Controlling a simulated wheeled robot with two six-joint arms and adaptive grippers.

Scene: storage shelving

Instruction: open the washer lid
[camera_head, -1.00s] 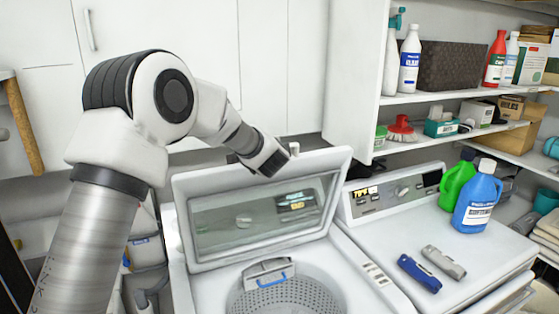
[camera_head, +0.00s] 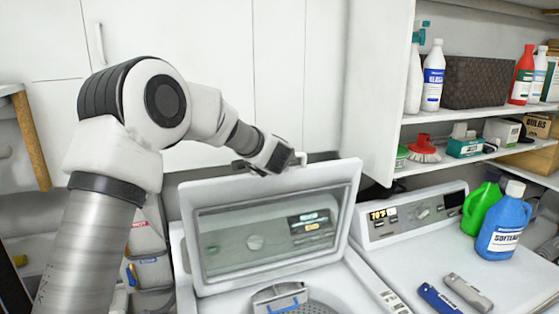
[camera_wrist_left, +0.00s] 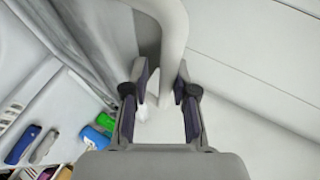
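The white washer (camera_head: 182,262) stands at the bottom centre of the head view. Its lid (camera_head: 190,225) is raised, standing steeply open with its glass window facing me, and part of the drum (camera_head: 325,306) shows below. My left gripper (camera_head: 272,158) is at the lid's top edge, beside a small pale handle (camera_head: 301,158). In the left wrist view, my left gripper (camera_wrist_left: 162,85) has its fingers apart. A white curved handle bar (camera_wrist_left: 172,45) runs between them, and a gap shows on its left side. My right gripper is not in view.
A dryer (camera_head: 400,240) stands to the right, with a green bottle (camera_head: 480,208), a blue bottle (camera_head: 502,230) and two small objects on top. Stocked shelves (camera_head: 460,112) are at the right. White cabinets (camera_head: 200,40) are behind the lid.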

